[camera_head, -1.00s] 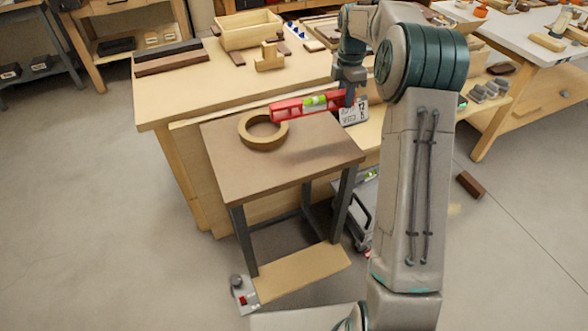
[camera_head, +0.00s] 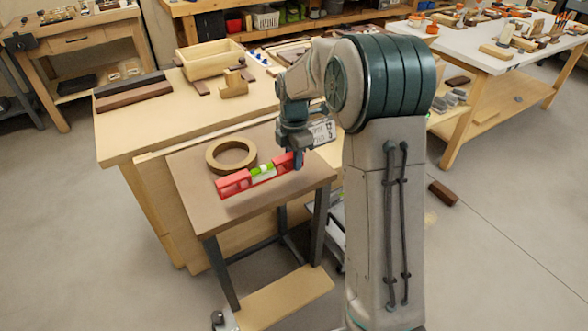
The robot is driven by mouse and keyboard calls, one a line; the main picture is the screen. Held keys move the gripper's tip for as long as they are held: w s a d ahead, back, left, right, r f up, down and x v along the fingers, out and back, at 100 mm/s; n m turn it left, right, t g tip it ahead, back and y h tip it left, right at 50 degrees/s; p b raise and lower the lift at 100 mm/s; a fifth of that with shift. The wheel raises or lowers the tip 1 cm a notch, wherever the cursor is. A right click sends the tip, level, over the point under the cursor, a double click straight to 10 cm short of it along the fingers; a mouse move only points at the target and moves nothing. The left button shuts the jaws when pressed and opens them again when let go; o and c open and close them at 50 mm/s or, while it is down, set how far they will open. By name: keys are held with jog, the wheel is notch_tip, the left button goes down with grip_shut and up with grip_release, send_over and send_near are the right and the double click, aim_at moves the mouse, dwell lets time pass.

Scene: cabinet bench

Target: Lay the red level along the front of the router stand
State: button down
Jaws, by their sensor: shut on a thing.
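The red level (camera_head: 236,185), with a yellow-green vial in its middle, is at the brown top of the small stand (camera_head: 210,212), in front of a tan ring (camera_head: 231,145). It runs slantwise, its left end nearer the front edge. I cannot tell whether it touches the top or hangs just above it. My gripper (camera_head: 298,162) is shut on the level's right end, pointing down. The fingertips are partly hidden by the level and the wrist. The stand is the small dark-legged table beside the workbench; no router shows on it.
The tan ring lies on the stand behind the level. The wooden workbench (camera_head: 150,122) behind carries a wooden box (camera_head: 210,62) and dark bars (camera_head: 130,92). A bare strip of the stand top lies in front of the level. A brown block (camera_head: 443,194) lies on the floor at right.

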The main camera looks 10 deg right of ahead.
notch_tip(320, 180, down, 4)
dwell(0.4)
jog(key=c, duration=1.2)
grip_release()
jog(key=shift+o, duration=0.2)
